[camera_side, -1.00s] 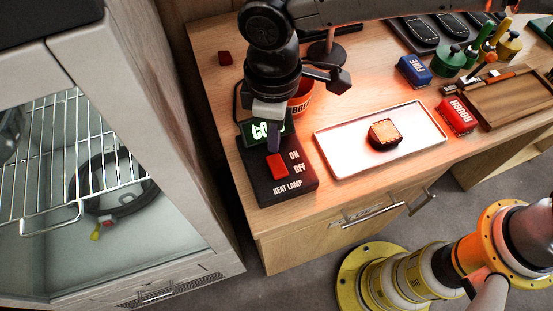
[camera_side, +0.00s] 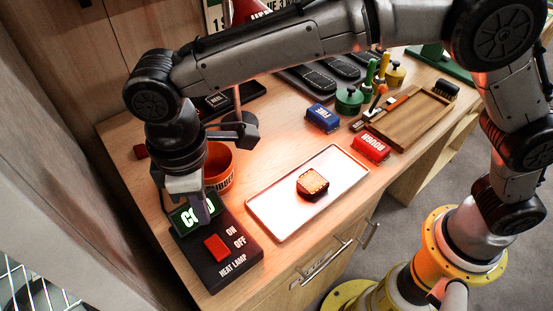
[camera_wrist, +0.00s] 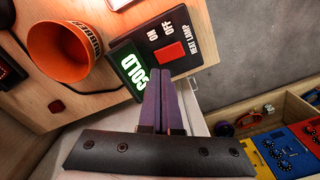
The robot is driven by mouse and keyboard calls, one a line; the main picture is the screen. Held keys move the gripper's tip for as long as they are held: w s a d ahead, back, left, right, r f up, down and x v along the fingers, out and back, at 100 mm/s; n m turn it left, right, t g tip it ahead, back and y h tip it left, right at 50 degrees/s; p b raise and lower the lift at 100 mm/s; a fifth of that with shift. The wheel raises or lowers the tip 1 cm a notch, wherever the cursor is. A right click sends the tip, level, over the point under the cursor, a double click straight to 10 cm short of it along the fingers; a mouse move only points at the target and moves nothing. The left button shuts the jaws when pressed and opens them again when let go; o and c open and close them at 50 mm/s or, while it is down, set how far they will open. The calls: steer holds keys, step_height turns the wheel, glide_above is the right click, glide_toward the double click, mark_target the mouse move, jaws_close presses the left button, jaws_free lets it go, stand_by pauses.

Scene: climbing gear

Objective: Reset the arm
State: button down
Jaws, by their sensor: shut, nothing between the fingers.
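My gripper (camera_side: 203,212) is shut and empty. It hangs over the back part of the black heat lamp switch box (camera_side: 221,252), close to its green "COLD" display (camera_side: 185,219). In the wrist view the closed fingertips (camera_wrist: 160,78) lie just in front of the display (camera_wrist: 133,70). I cannot tell whether they touch it. The red rocker switch (camera_side: 216,248) sits beside the ON and OFF marks, and it also shows in the wrist view (camera_wrist: 170,53). My arm reaches across the top of the side view.
A white tray (camera_side: 262,207) holds a glowing orange-topped block (camera_side: 312,183). An orange bucket (camera_side: 219,163) stands right behind the gripper. Blue (camera_side: 323,118) and red (camera_side: 371,148) blocks, green pots and a wooden tray (camera_side: 410,121) lie farther right.

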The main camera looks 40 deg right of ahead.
steer(key=w+d+r+m+t+y, duration=0.1)
steer(key=w+d+r+m+t, duration=0.15)
steer(key=d+r, duration=0.65)
steer(key=w+d+r+m+t, duration=0.1)
steer(key=d+r+m, duration=0.35)
steer(key=d, duration=0.95)
steer(key=s+d+r+m+t, duration=0.2)
steer(key=s+d+m, duration=0.1)
steer(key=s+d, duration=0.85)
steer(key=s+d+f+m+h, duration=0.1)
steer(key=s+d+f+m, duration=0.1)
steer(key=s+d+f, duration=0.2)
step_height(320, 180, down, 5)
steer(key=s, duration=0.2)
steer(key=shift+s+d, duration=0.15)
steer(key=shift+s, duration=0.25)
